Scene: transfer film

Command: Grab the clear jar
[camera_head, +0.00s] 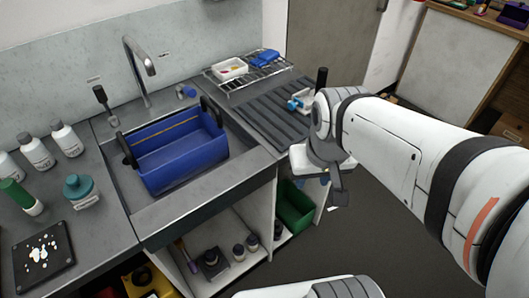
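I cannot pick out a clear jar with certainty. A squat jar with a teal lid (82,190) stands on the left counter; its body looks greyish, and I cannot tell whether it is clear. My gripper (338,192) hangs in front of the counter's right end, over the floor and well to the right of these jars. Its dark fingertips point down and are partly hidden by my wrist, so their opening does not show.
A blue tub (180,158) sits in the sink below a tall tap (140,62). White bottles (66,138), a green-capped bottle (20,196) and a dark board (42,252) occupy the left counter. A wire rack (240,82) stands behind the ridged drainboard (258,112). A green bin (295,208) is below.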

